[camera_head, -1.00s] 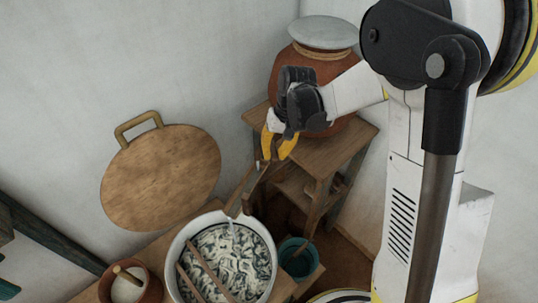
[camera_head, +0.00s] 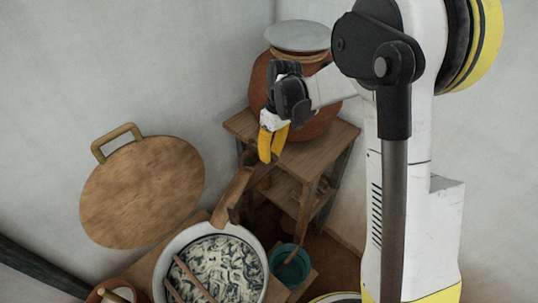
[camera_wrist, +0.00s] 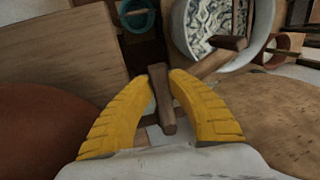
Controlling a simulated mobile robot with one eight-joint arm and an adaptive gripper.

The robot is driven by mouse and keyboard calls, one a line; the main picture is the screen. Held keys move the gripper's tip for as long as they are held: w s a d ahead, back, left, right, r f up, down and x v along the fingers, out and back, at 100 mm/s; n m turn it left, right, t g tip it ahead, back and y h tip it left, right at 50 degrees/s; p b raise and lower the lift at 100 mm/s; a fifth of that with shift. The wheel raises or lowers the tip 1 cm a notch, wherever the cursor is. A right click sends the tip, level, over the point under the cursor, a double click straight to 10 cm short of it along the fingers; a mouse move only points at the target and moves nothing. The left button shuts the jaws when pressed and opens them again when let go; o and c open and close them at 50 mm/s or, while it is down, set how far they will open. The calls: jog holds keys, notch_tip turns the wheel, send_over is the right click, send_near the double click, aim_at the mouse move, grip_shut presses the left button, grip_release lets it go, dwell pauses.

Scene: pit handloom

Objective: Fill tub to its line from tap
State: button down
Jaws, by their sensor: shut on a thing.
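A brown wooden spout-like piece (camera_head: 233,194), perhaps the tap, slopes down to the tub's back rim. My gripper (camera_head: 271,144) is in front of the clay pot, above this piece. In the wrist view, its yellow fingers are shut on a wooden handle (camera_wrist: 162,99). No stream into the tub shows.
A lidded clay pot (camera_head: 320,122) stands on a wooden stand (camera_head: 300,153) behind my gripper. A teal bucket (camera_head: 291,267) stands right of the tub. A round wooden board with a handle (camera_head: 142,192) leans on the wall at left.

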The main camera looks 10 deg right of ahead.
dwell(0.3)
jog(key=c, duration=1.3)
grip_release()
jog(key=shift+o, duration=0.2)
notch_tip(320, 180, up, 12)
jog(key=w+d, duration=0.1)
jog(key=d, duration=0.1)
jog(key=shift+w, duration=0.2)
jog(key=shift+f, duration=0.1)
jog(key=s+d+f+m+t+h+b, duration=0.1)
jog(key=s+m+t+b, duration=0.1)
jog(key=s, duration=0.8)
jog(key=s+d+f+m+t+b, duration=0.1)
jog(key=s+m+t, duration=0.4)
jog(key=s, duration=0.6)
jog(key=shift+d+t+h+b, duration=0.45)
jog(key=shift+t+b, duration=0.25)
jog(key=shift+b, duration=0.55)
